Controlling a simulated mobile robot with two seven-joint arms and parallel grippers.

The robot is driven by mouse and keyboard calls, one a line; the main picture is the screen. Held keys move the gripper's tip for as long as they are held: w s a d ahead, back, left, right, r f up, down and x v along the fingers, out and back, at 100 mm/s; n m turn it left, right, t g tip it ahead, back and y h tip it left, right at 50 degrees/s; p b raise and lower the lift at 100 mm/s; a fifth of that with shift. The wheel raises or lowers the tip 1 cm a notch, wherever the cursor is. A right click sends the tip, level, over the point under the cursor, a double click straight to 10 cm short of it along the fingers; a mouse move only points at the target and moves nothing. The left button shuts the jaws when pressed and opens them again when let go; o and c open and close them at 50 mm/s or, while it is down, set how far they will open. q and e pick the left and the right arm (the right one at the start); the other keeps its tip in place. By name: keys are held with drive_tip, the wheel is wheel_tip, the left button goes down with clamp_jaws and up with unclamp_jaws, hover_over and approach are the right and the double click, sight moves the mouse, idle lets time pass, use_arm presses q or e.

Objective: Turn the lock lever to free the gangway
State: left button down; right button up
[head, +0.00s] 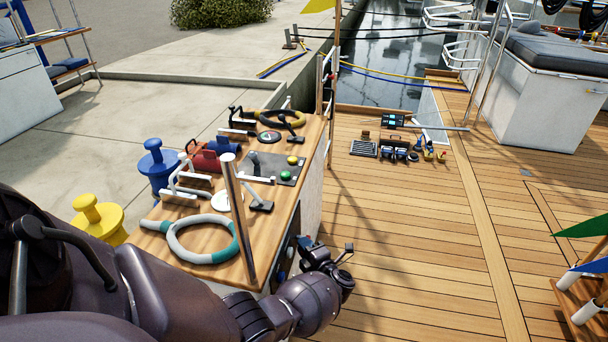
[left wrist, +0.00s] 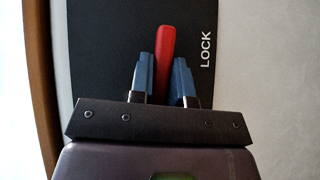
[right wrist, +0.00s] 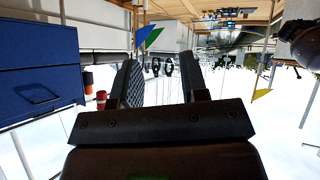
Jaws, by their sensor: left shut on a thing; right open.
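The red lock lever (left wrist: 166,42) stands upright in the left wrist view, in front of a black plate (left wrist: 105,45) marked LOCK. My left gripper (left wrist: 163,75) is shut on the lever, one finger on each side of it. In the head view my left arm reaches around the front of the wooden-topped console (head: 263,250) to its right side face, where the lever itself is hidden. My right gripper (right wrist: 165,85) is open and empty in the right wrist view, well away from the console. I cannot make out the gangway for certain.
The console top carries a grey-and-teal rope ring (head: 185,249), a red item (head: 205,160) and several small levers. A steel post (head: 238,220) rises at its near edge. Tools and boxes (head: 395,150) lie on the deck beyond. The deck (head: 430,260) right of the console is mostly clear.

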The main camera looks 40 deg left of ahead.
sight(299, 236)
use_arm(q)
drive_tip(key=shift+w+r+m+g+h+p, duration=0.2)
drive_tip(key=shift+r+m+g+h+p, duration=0.1)
drive_tip(key=shift+r+m+h+p, duration=0.5)
drive_tip(key=shift+w+a+r+m+g+h+p, duration=0.1)
drive_tip(key=shift+w+r+m+g+h+p, duration=0.15)
drive_tip(key=shift+m+g+h+p, duration=0.45)
drive_tip(key=shift+a+r+m+g+h, duration=0.15)
drive_tip(key=shift+m+g+h, duration=0.25)
drive_tip(key=shift+h, duration=0.2)
drive_tip(key=shift+w+r+m+g+h+p, duration=0.15)
drive_tip(key=shift+m+g+h+p, duration=0.15)
drive_tip(key=shift+m+g+h, duration=0.15)
drive_tip(key=shift+w+a+m+g+h+b, duration=0.25)
drive_tip(key=shift+m+g+h, duration=0.25)
drive_tip(key=shift+g+h, duration=0.15)
drive_tip(key=shift+w+a+m+g+h+b, duration=0.15)
drive_tip(key=shift+m+g+h+b, duration=0.1)
drive_tip(key=shift+m+g+h, duration=0.3)
drive_tip(key=shift+w+a+m+g+h+b, duration=0.15)
drive_tip(key=shift+w+m+g+h+b, duration=0.15)
drive_tip(key=shift+m+g+h+b, duration=0.45)
drive_tip(key=shift+w+a+g, duration=0.1)
drive_tip(key=shift+g, duration=0.3)
use_arm(e)
drive_tip(key=shift+s, duration=0.15)
use_arm(q)
drive_tip(key=shift+r, duration=0.2)
use_arm(e)
drive_tip(key=shift+r, duration=0.2)
